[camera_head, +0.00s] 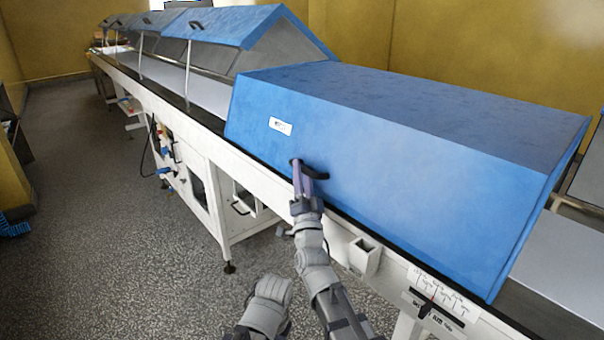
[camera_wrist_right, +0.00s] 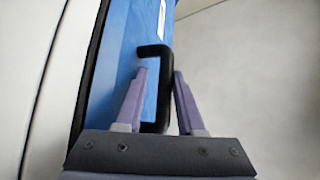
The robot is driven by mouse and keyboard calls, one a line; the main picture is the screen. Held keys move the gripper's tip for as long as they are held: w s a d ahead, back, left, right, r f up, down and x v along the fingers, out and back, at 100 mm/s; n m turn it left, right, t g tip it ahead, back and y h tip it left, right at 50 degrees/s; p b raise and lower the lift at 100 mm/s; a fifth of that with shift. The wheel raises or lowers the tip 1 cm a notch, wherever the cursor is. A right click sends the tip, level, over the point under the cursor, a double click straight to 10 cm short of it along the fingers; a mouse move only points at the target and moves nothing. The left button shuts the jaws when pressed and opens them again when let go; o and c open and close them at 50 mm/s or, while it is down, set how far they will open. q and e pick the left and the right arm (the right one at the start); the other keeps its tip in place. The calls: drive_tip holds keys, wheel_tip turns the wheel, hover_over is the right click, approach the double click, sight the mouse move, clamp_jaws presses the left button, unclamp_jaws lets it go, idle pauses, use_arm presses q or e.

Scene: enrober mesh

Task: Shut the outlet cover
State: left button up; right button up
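The blue outlet cover (camera_head: 400,165) is the large near hood at the right of the head view. Its front lower edge lies along the white machine frame, and it looks lowered. A black handle (camera_head: 318,173) is on its front face near the lower edge. My right gripper (camera_head: 303,178) is at this handle. In the right wrist view the black handle (camera_wrist_right: 163,95) shows between the two purple fingers of my right gripper (camera_wrist_right: 160,75). Blue shows between the left finger and the handle bar, so the fingers look open around it. My left gripper does not show.
More blue hoods (camera_head: 220,25) farther along the line are raised over a pale belt (camera_head: 205,92). A white box bracket (camera_head: 363,257) and a scale plate (camera_head: 440,300) are on the frame's near side. Grey floor (camera_head: 110,250) is clear at the left.

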drive_tip(key=b+v, duration=0.4)
drive_tip(key=v, duration=0.3)
drive_tip(key=shift+s+f, duration=0.25)
drive_tip(key=shift+s, duration=0.1)
